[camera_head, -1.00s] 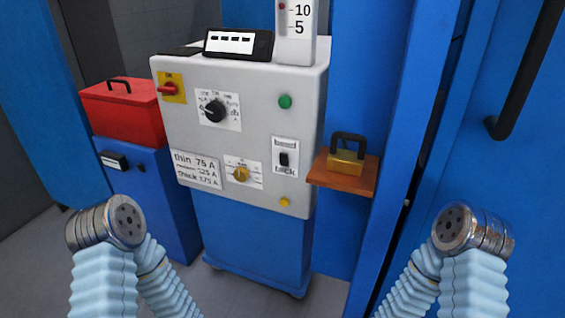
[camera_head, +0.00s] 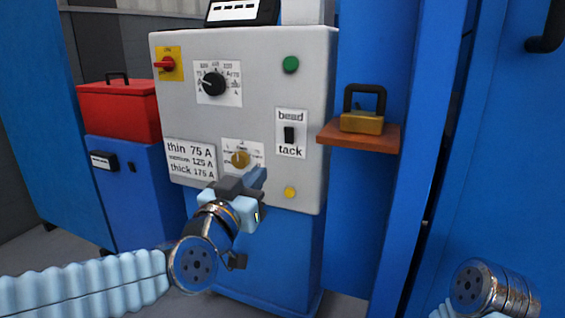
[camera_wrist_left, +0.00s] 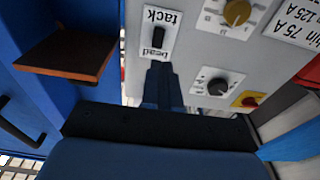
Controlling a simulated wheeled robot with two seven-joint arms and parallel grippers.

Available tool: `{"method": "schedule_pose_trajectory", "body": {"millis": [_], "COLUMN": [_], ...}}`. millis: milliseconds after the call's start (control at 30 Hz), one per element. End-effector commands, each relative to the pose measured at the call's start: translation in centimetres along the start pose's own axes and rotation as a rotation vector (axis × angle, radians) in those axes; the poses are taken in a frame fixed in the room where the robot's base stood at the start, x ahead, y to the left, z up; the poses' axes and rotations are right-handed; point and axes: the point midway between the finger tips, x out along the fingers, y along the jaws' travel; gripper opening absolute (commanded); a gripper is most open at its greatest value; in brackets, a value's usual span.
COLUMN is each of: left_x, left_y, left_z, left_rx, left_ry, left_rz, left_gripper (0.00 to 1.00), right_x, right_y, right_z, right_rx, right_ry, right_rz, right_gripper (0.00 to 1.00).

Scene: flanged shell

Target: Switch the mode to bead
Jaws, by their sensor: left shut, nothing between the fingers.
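The mode switch (camera_head: 289,134) is a small black rocker on a white plate, marked "bead" above and "tack" below. I cannot tell which way it is set. It also shows in the wrist view (camera_wrist_left: 158,37), upside down there. My left gripper (camera_head: 257,178) is in front of the grey panel, below and left of the switch in the head view. Its fingers are shut and empty, and in the wrist view (camera_wrist_left: 159,72) the tips show beside the "bead" end of the plate. Contact is not visible. Of my right arm, only a joint shows; its gripper is out of frame.
The grey panel (camera_head: 240,110) also has a black dial (camera_head: 213,83), a brass knob (camera_head: 240,159), a green button (camera_head: 291,64), a yellow button (camera_head: 290,192) and a red switch (camera_head: 166,63). A wooden shelf (camera_head: 350,137) with a brass padlock (camera_head: 362,122) juts out at right.

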Motion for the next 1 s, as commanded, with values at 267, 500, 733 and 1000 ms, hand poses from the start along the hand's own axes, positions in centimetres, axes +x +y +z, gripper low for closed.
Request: {"method": "schedule_pose_trajectory", "body": {"millis": [267,500,733,1000], "left_x": [-0.9,-0.7,2.3,8.2], "left_y": [0.2,0.1,0.2,0.2], "left_z": [-2.1,-2.0,-2.0,-2.3], "left_rx": [0.01,0.009,0.008,0.009], "left_ry": [0.056,0.054,0.052,0.052], "left_rz": [-0.002,-0.002,-0.001,-0.001], "left_gripper": [0.0,0.0,0.0,0.0], "right_x": [0.5,0.5,0.6,0.6], "right_y": [0.2,0.2,0.3,0.3], "right_z": [0.0,0.0,0.0,0.0], "right_rx": [0.001,0.001,0.001,0.001], "right_ry": [0.001,0.001,0.001,0.001], "right_rz": [0.001,0.0,0.0,0.0], "right_gripper": [0.43,0.43,0.43,0.43]}}
